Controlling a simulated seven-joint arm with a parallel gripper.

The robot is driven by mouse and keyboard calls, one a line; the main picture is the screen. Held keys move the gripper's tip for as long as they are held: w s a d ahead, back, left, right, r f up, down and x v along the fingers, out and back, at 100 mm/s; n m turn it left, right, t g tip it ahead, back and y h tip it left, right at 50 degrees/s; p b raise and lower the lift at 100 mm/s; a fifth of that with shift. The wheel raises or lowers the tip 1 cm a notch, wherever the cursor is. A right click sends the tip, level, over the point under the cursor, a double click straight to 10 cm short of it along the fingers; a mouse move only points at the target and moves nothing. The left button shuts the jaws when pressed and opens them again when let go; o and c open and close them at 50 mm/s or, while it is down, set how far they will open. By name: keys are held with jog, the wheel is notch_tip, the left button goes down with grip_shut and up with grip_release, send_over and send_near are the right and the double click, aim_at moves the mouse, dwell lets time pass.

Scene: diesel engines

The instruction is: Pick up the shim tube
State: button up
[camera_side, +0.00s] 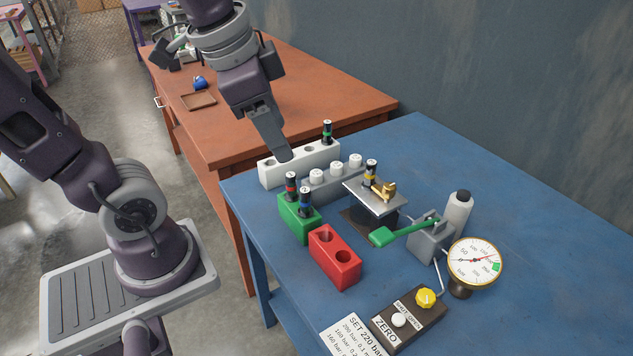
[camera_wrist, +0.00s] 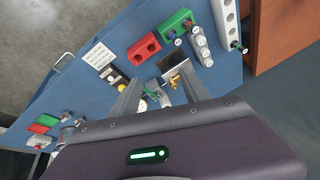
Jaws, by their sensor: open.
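Several white-capped tubes stand upright in a grey rack (camera_side: 330,188); the middle one (camera_side: 336,169) looks like a shim tube, but I cannot tell which one is meant. The tubes also show in the wrist view (camera_wrist: 201,41), at the upper right. My gripper (camera_side: 284,156) is open and empty. In the side view it appears over the left end of the white block, close behind the grey rack; its height is hard to judge. In the wrist view, my gripper's fingers (camera_wrist: 162,88) are spread apart with nothing held between them.
A white block (camera_side: 270,174) holds a green-banded injector (camera_side: 327,132). A green block (camera_side: 300,222) holds two injectors. A red block (camera_side: 335,258) has empty holes. A metal plate stand (camera_side: 385,197), a green-handled pump (camera_side: 432,240) and a gauge (camera_side: 475,262) stand right. The blue table's far right is clear.

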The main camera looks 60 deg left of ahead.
jog(key=w+a+f+m+g, duration=0.2)
jog(key=w+a+f+m, duration=0.3)
jog(key=w, duration=0.5)
jog(key=m+g, duration=0.2)
jog(key=m, duration=0.7)
send_over(317, 173)
jog(key=shift+h, duration=0.3)
jog(key=f, duration=1.1)
jog(key=shift+a+f, duration=0.15)
jog(key=shift+a, duration=0.1)
notch_tip(317, 173, down, 6)
jog(key=shift+d+f, duration=0.15)
jog(key=shift+f, duration=0.55)
grip_shut()
